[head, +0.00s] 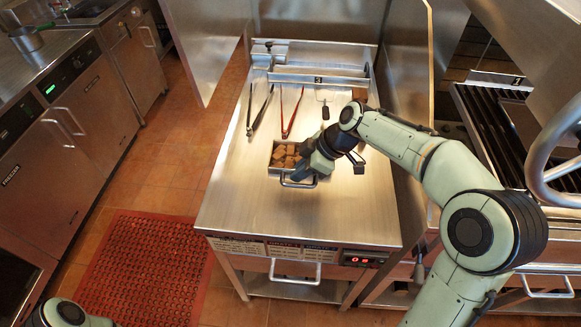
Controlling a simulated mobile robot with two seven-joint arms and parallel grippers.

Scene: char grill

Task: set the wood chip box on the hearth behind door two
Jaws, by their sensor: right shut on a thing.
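The wood chip box (271,169) is a small open steel tray with brown wood chunks and a looped front handle. It is at the middle of the steel table (290,215). My right gripper (301,174) reaches in from the right and is shut at the box's front right, by the handle; its fingertips are partly hidden by its own body. Whether the box touches the table top is not clear. No door marked two and no hearth can be made out. My left gripper is out of view.
Dark tongs (261,108), red-handled tongs (291,112) and a spatula (325,100) lie behind the box. A plate marked 3 (318,79) stands at the table's back. A grill (485,120) and a handwheel (545,160) are at right. The table's front is clear.

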